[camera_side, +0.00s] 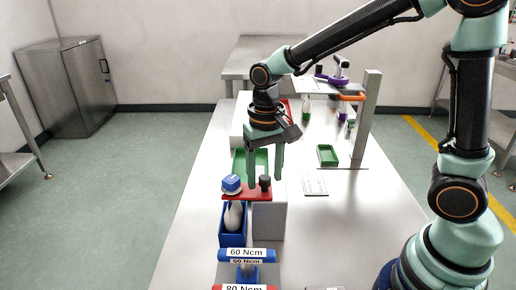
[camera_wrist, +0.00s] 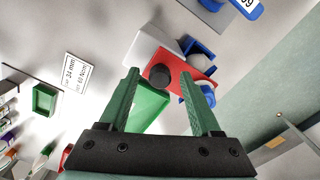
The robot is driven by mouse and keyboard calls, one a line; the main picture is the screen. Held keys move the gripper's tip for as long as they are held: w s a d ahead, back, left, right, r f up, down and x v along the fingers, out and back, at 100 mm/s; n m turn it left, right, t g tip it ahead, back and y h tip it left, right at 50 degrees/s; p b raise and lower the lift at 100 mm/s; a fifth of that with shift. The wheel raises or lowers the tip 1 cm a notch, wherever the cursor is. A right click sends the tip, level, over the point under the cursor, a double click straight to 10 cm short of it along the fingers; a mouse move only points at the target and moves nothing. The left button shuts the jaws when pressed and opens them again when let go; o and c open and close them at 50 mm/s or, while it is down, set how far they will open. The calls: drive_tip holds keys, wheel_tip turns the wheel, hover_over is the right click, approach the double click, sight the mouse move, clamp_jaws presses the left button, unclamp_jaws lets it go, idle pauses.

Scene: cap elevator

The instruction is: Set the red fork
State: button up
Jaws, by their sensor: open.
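The red fork (camera_side: 247,193) is a flat red plate with an upright black knob (camera_side: 265,183), lying on top of a grey block (camera_side: 269,219). A blue cap (camera_side: 231,184) sits at its left end, above a white bottle (camera_side: 234,214) in a blue holder (camera_side: 232,240). My gripper (camera_side: 265,180) is open and points down, its green fingers on either side of the knob in the side view. In the wrist view the knob (camera_wrist: 160,76) shows between the fingertips (camera_wrist: 163,80), and the fork (camera_wrist: 186,66) runs to the right. I cannot tell whether the fingers touch the knob.
A green tray (camera_side: 327,155) and a white label card (camera_side: 314,184) lie to the right. Blue and red torque tools (camera_side: 246,255) are in front. A grey post (camera_side: 366,118) with a shelf stands behind right. The table is clear at front right.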

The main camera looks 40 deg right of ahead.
clamp_jaws()
idle(1.4)
